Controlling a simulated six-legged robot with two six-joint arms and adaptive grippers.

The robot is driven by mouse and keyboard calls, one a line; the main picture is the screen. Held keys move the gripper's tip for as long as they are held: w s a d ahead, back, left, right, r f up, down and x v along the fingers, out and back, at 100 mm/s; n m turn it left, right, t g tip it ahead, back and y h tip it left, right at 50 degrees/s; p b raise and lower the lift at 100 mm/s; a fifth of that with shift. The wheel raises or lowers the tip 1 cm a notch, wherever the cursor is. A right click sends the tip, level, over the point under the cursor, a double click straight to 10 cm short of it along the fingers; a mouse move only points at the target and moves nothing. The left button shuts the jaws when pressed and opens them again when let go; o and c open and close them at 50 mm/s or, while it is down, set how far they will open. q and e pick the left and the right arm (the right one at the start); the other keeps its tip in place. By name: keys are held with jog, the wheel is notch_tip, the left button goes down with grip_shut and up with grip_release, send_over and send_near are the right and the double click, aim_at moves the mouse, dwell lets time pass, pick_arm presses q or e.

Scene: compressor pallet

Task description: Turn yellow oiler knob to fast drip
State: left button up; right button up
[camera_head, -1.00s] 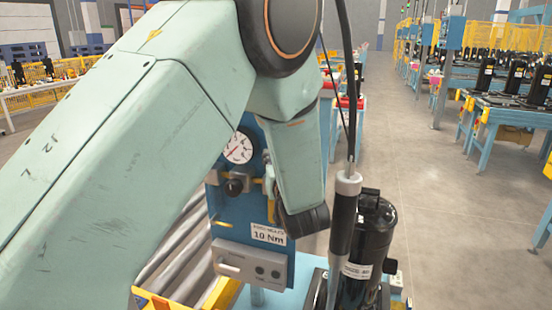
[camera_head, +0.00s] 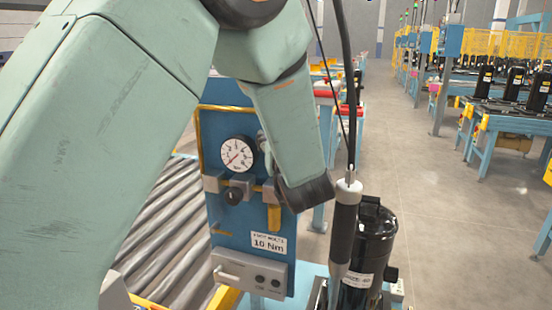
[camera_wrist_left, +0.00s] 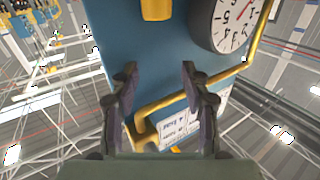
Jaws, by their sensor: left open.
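A blue panel (camera_head: 225,125) stands ahead with a round white gauge (camera_head: 238,154), a dark round knob (camera_head: 234,195) and a yellow part (camera_head: 274,217) below right of the gauge. I cannot tell whether this yellow part is the oiler knob. My left arm crosses in front of the panel and hides part of it. In the left wrist view my left gripper (camera_wrist_left: 160,88) is open and empty, facing the panel, with the gauge upside down at right and a yellow part (camera_wrist_left: 156,9) beyond the fingers at the top. My right gripper is not in view.
A hanging driver tool (camera_head: 345,215) on a cable is close right of the panel, beside a black compressor (camera_head: 375,240). A 10 Nm label (camera_head: 268,242) and a grey box (camera_head: 250,270) are low on the panel. Rollers (camera_head: 160,235) lie left. The floor (camera_head: 440,210) at right is clear.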

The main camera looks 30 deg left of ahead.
pick_arm(q)
notch_tip(320, 180, up, 3)
jog(key=shift+w+r, duration=0.1)
jog(key=shift+r, duration=0.05)
